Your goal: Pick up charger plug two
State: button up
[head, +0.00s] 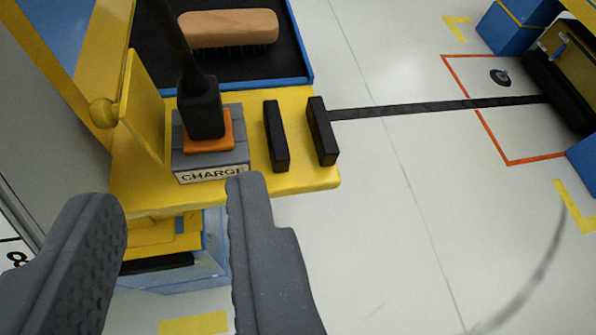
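A black plug (203,108) with a thick black cable rising from its top stands upright in an orange base (208,143). The base sits on a grey block (180,157) labelled "CHARGE", on a yellow shelf (135,192). No number shows on the plug, so I cannot tell if it is plug two. My gripper (174,190) is open and empty. Its fingers show in the lower left, wide apart, with the plug above the gap between them in the picture. The right fingertip overlaps the lower right corner of the block in view.
Two black upright bars (276,135) stand on the shelf right of the block. A yellow panel (143,115) with a round knob stands left of it. A black tray (268,72) behind holds a wooden brush (228,28). Pale floor (400,230) lies open to the right.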

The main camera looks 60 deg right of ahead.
aim_at(195, 107)
jog(key=b+x, duration=0.2)
jog(key=x, duration=0.6)
jog(key=shift+s+f, duration=0.1)
jog(key=shift+f, duration=0.15)
jog(key=shift+b+x, duration=1.15)
jog(key=shift+x, duration=1.75)
jog(key=shift+a, duration=0.1)
grip_shut()
